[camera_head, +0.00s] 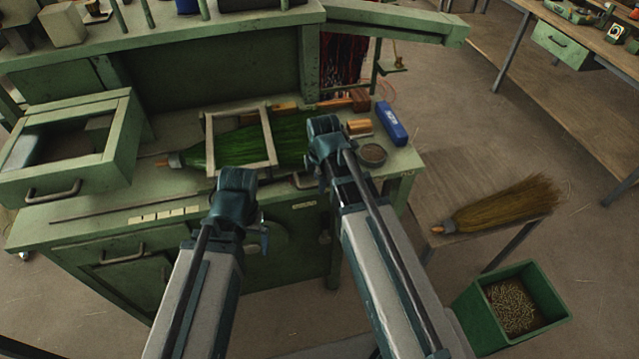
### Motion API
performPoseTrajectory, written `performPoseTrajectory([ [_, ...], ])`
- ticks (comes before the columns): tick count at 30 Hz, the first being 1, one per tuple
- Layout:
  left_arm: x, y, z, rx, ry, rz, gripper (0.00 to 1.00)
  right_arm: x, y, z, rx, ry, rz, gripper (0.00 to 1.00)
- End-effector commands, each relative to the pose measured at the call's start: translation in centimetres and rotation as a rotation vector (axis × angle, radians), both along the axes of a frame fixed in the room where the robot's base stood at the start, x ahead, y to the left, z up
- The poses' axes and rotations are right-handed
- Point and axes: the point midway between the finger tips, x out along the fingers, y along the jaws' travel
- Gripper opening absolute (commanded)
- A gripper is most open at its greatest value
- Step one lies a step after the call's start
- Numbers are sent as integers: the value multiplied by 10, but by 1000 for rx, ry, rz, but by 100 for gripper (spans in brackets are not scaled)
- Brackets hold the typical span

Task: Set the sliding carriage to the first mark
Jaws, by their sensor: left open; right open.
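A pale rectangular frame (268,137), which looks like the sliding carriage, stands around a green bristle bundle (295,135) on the green workbench (110,228). The bundle's wooden tip (170,161) points left. A row of pale plates, possibly the marks (163,215), lies along the bench's front edge, left of the frame. My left gripper (237,181) is open just in front of the frame's lower bar. My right gripper (324,136) is open, right of the frame, and covers part of the bristles. I cannot tell whether either touches anything.
An open drawer box (118,150) stands at the bench's left. A blue box (392,123), a round tin (372,154) and a wooden block (359,127) sit at the right end. A straw broom (505,205) lies on a low table, with a green bin (545,292) below.

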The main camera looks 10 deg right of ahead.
Motion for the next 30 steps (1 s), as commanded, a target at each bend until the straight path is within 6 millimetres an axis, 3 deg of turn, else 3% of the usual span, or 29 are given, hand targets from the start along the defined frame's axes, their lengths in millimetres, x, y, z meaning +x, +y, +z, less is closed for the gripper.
performPoseTrajectory([
  [4,0,0,1,0,0,0,95,0,0,1,0,0,0,50],
  [12,0,0,1,0,0,0,95,0,0,1,0,0,0,1],
  [30,0,0,1,0,0,0,95,0,0,1,0,0,0,0],
])
